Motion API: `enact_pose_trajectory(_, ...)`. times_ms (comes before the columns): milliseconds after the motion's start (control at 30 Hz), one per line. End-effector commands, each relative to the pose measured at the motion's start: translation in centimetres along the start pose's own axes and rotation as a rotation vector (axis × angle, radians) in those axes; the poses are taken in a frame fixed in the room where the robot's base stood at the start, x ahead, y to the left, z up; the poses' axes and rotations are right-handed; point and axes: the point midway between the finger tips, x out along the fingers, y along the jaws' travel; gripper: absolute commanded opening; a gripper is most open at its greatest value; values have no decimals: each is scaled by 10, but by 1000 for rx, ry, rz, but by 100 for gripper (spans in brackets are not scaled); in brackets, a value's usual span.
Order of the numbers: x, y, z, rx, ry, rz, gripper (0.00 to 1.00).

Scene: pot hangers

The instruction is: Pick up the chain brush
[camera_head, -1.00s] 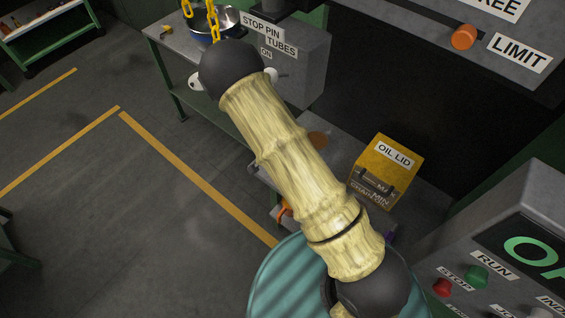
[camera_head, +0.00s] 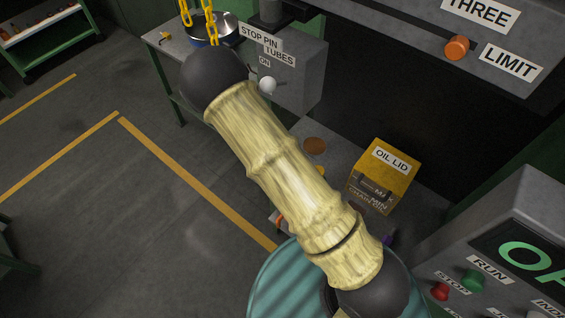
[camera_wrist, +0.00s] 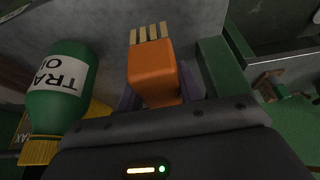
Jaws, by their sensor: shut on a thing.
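The chain brush (camera_wrist: 152,75) has an orange block body with several tan bristle tufts at its far end, pointing to the top of the wrist view. My gripper (camera_wrist: 158,94) is shut on it, with the purple fingers on either side of the orange body. The lower part of the brush is hidden by the gripper housing. In the head view my arm covers most of the gripper and the brush cannot be made out clearly.
A yellow oil lid box (camera_head: 383,176) is on the grey bench. A teal ribbed drum (camera_head: 285,285) is below. A pot (camera_head: 212,28) sits on the far table.

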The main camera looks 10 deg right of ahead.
Motion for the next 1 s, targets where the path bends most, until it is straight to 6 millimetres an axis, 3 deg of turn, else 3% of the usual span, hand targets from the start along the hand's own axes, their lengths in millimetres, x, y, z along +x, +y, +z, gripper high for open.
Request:
enact_pose_trajectory(33,-13,-1,-5,-3,2,-2,12)
enact_pose_trajectory(200,-41,-1,-16,-2,2,-3,12)
enact_pose_trajectory(367,-56,0,-23,-2,1,-1,12)
enact_pose_trajectory(933,-59,0,-24,1,0,0,12)
enact_pose_trajectory(967,-59,0,-24,1,0,-1,34)
enact_pose_trajectory(1000,-59,0,-24,0,0,0,26)
